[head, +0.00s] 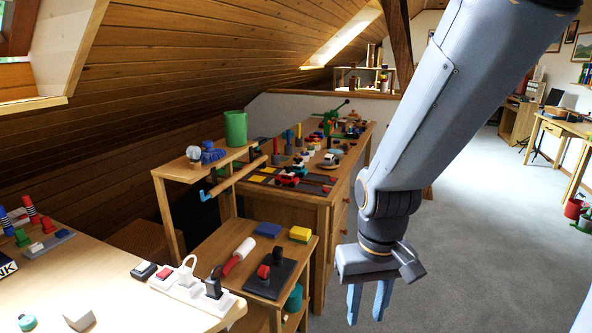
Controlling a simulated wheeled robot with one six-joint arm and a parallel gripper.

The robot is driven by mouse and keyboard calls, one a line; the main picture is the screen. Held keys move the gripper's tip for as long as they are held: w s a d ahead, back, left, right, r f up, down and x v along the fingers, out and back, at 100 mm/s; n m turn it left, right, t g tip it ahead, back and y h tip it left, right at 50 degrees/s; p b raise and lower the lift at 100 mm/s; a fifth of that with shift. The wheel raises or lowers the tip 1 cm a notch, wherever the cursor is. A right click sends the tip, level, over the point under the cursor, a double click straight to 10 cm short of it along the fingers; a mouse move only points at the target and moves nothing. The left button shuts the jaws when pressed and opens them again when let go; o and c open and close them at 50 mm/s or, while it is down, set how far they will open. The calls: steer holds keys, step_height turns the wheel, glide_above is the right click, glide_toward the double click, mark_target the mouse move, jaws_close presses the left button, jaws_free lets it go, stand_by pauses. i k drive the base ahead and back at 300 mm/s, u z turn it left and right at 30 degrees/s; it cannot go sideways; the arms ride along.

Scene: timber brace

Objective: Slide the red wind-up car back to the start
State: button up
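A small red car (287,180) sits on a dark track mat (313,187) on top of the wooden cabinet, left of the picture's middle. It is small here, and I cannot make out its wind-up key or a start mark. My gripper (366,303) hangs pointing down at the lower middle right, in front of the cabinet and well apart from the car. Its two blue fingers are spread with a clear gap, and nothing shows between them.
More toy vehicles, including a white one (330,161), crowd the cabinet top. A wooden shelf with a green cup (236,128) stands left of it. A lower side table (225,235) and a power strip (190,287) are nearer. Grey floor (470,240) is open at right.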

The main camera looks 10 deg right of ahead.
mark_target(290, 179)
steer(key=u, duration=0.1)
steer(key=i, duration=1.25)
